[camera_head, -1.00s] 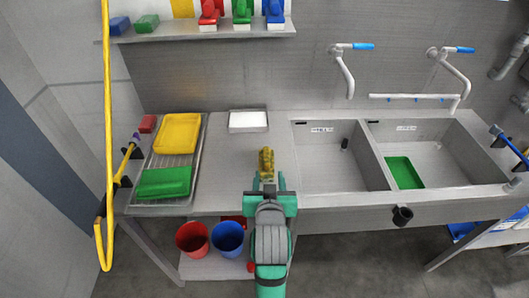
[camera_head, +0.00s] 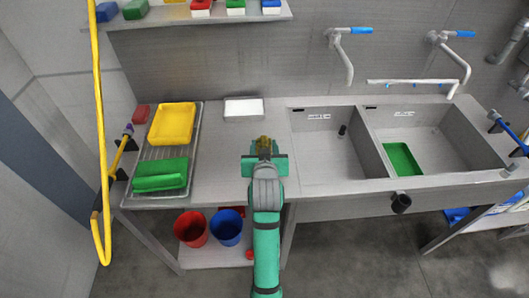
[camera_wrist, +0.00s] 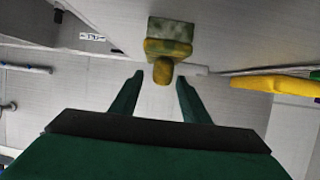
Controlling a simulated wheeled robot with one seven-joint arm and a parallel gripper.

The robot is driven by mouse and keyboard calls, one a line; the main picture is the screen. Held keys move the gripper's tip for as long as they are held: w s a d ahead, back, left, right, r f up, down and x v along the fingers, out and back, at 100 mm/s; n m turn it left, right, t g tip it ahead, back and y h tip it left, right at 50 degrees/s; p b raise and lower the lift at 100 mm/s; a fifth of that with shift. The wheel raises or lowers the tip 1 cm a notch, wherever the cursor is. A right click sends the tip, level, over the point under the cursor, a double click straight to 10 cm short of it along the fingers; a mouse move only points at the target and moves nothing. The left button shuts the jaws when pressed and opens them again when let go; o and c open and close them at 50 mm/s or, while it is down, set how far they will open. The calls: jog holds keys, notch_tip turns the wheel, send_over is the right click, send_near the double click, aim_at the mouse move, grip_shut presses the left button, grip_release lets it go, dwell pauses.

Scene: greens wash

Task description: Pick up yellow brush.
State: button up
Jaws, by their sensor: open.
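The yellow brush (camera_head: 263,142) lies on the steel counter (camera_head: 222,172) left of the sinks, with its far part showing past my gripper. In the wrist view the brush (camera_wrist: 168,47) has a mottled grey-green and yellow body and a rounded yellow end pointing toward me. My gripper (camera_wrist: 160,76) is open. Its two dark green fingers point at the brush, and the rounded end appears between or just beyond the fingertips; I cannot tell which. In the head view my gripper (camera_head: 264,157) covers the near part of the brush.
A white tray (camera_head: 243,107) sits behind the brush. A rack at left holds a yellow tray (camera_head: 172,123) and a green tray (camera_head: 160,174). The double sink (camera_head: 325,165) is at right, with a green tray (camera_head: 402,158) inside. Red and blue buckets (camera_head: 226,228) stand below.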

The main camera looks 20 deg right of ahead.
jog(key=shift+x, duration=0.85)
jog(key=shift+c, duration=0.3)
grip_shut()
